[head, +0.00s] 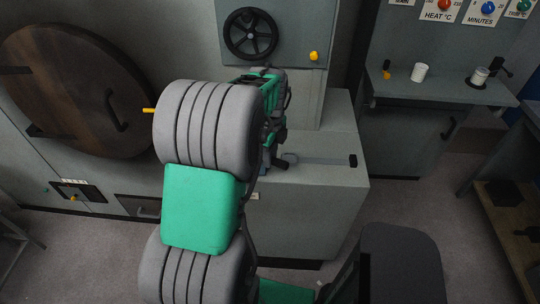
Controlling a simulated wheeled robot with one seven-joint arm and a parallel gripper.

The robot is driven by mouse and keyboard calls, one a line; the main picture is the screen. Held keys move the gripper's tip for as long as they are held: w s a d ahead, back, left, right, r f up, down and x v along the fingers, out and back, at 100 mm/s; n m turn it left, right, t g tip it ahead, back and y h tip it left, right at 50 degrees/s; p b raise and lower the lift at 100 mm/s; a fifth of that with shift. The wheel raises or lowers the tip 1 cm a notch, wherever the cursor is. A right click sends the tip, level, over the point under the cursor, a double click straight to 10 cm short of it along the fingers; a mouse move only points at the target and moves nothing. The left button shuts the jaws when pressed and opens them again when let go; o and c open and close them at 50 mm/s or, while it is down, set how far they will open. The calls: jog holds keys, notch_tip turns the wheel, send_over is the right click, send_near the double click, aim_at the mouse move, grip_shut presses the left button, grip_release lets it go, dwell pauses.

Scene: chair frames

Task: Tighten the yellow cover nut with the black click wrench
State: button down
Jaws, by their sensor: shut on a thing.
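My gripper (275,152) is small and mostly hidden behind my own arm, over the left part of the grey cabinet top. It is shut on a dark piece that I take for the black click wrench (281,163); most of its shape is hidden. A yellow piece (314,56) sits on the upright grey panel, right of the black handwheel. Another yellow piece (149,110) sticks out left from behind my arm, near the round brown cover (62,85). I cannot tell which is the yellow cover nut.
A flat grey bar with a black end (353,160) lies on the cabinet top (335,180). The black handwheel (250,34) is above my arm. A side bench (440,93) at right carries a white cup (419,72). Grey floor shows between the cabinets.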

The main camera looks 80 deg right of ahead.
dwell(0.3)
jog(key=shift+f+b, duration=0.5)
jog(key=shift+f, duration=0.35)
